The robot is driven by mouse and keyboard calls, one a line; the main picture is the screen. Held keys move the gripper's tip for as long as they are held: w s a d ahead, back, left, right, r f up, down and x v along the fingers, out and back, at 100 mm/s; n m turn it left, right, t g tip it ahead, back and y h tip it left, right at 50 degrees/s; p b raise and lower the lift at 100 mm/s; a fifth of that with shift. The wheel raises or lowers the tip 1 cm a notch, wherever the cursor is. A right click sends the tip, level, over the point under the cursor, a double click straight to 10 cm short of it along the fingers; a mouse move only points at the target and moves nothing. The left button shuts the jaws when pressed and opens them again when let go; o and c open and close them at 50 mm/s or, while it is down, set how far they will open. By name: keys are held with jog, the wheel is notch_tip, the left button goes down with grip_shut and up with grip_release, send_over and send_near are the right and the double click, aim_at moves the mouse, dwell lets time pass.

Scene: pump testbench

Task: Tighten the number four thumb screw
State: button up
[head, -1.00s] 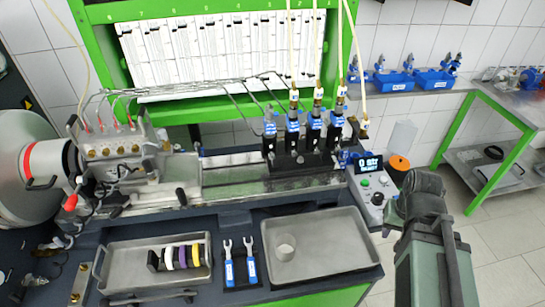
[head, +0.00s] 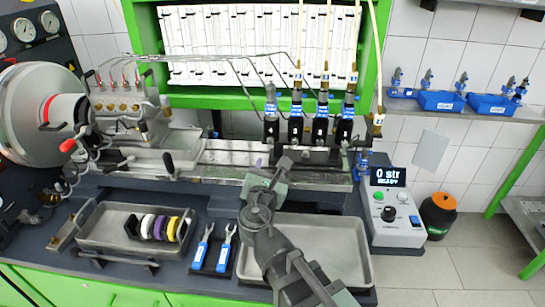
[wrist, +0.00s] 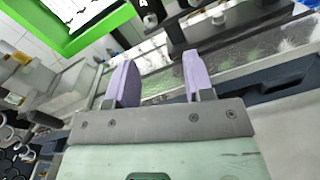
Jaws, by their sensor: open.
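Several injectors stand in a row of black holders (head: 295,133) with blue labels, on the bench rail in the head view. In the wrist view, a black holder marked 4 (wrist: 145,12) shows at the top edge, cut off by the frame. I cannot make out the number four thumb screw itself. My gripper (wrist: 160,72) is open and empty, its two purple-padded fingers pointing at the rail below the holders. In the head view, my gripper (head: 286,163) is just in front of the rail, and my arm hides part of the bench there.
Metal pipes (head: 205,58) run to the injectors. A metal tray (head: 345,245) lies under my arm, beside two blue-handled tools (head: 212,247) and a tray with coloured rings (head: 115,245). A control box (head: 395,215) reading "0 str" stands right of the rail.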

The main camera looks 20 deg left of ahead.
aim_at(270, 142)
jog(key=shift+n, duration=0.9)
jog(key=w+a, duration=0.1)
jog(key=w, duration=0.2)
jog(key=w+a, duration=0.1)
jog(key=w, duration=0.3)
jog(key=w+a, duration=0.1)
jog(key=w, duration=0.2)
jog(key=shift+w+a+r, duration=0.1)
jog(key=shift+w+a, duration=0.1)
jog(key=shift+w, duration=0.15)
grip_shut()
